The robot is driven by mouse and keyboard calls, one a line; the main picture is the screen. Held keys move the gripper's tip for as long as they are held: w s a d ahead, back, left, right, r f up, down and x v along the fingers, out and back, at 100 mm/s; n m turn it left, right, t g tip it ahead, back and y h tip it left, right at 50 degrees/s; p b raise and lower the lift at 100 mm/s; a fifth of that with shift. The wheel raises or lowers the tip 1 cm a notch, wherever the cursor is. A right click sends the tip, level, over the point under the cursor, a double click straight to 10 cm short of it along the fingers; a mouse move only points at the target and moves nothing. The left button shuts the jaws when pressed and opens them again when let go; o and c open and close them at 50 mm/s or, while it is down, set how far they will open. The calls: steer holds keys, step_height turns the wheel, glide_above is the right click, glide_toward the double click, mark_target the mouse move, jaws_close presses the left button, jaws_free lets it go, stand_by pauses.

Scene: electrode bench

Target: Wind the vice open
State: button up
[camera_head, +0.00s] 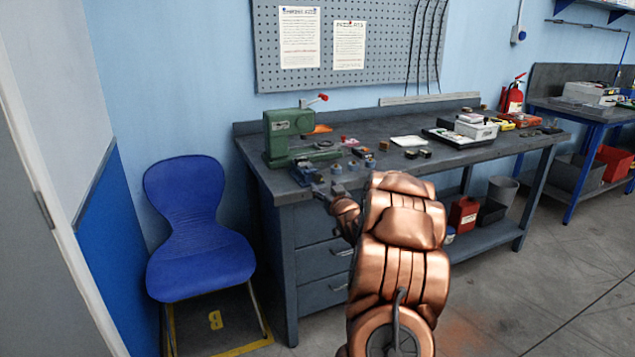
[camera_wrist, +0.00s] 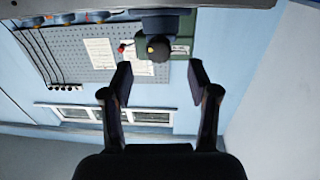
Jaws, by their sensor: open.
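A small blue-grey vice (camera_head: 304,172) stands at the front left edge of the bench, before the green press. My gripper (camera_head: 320,190) is just in front of that edge, close to the vice. In the wrist view, which is upside down, my gripper (camera_wrist: 160,74) is open with nothing between its two fingers. A blue body (camera_wrist: 165,21), which looks like the vice, lies beyond the fingertips at the top. A dark round part with a brass-coloured centre (camera_wrist: 158,48) adjoins it; I cannot tell whether it belongs to the vice. I cannot make out the vice's jaw gap.
The green press (camera_head: 282,135) with a red-knobbed lever stands behind the vice. Small parts and trays (camera_head: 460,135) cover the bench (camera_head: 400,175) to the right. A blue chair (camera_head: 195,225) stands left of the bench. The floor at the right is clear.

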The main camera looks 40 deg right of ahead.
mark_target(319, 180)
steer(key=shift+p+x, duration=0.55)
steer(key=shift+x, duration=3.35)
steer(key=shift+s+r, duration=0.1)
steer(key=shift+d, duration=0.1)
jaws_close()
